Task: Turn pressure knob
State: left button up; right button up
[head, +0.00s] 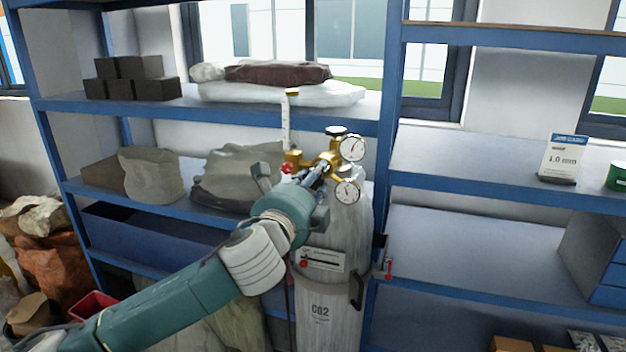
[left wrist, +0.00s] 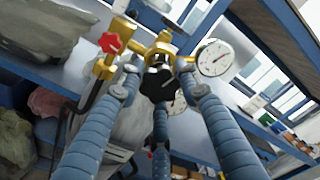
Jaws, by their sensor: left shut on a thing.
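A grey gas cylinder (head: 335,250) marked CO2 stands upright in front of the blue shelves. Its brass regulator (head: 327,160) carries two round white gauges, the upper one (head: 352,147) and the lower one (head: 348,191). My left gripper (head: 320,172) is at the regulator, just left of the gauges. In the left wrist view, its blue-grey ribbed fingers (left wrist: 158,80) are shut around a black knob (left wrist: 157,86) on the front of the brass body. The fingers and wrist largely hide this knob in the head view. My right gripper is not in view.
A small red knob (head: 287,169) sits left of the regulator, below a clear flow tube (head: 287,125). Sacks (head: 152,175) and dark blocks (head: 130,78) fill the left shelves. The right shelf (head: 460,165) is mostly clear.

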pick_arm(q)
jog(key=o, duration=1.2)
jog(key=shift+d, duration=0.15)
jog(key=shift+s, duration=0.15)
jog(key=v, duration=1.2)
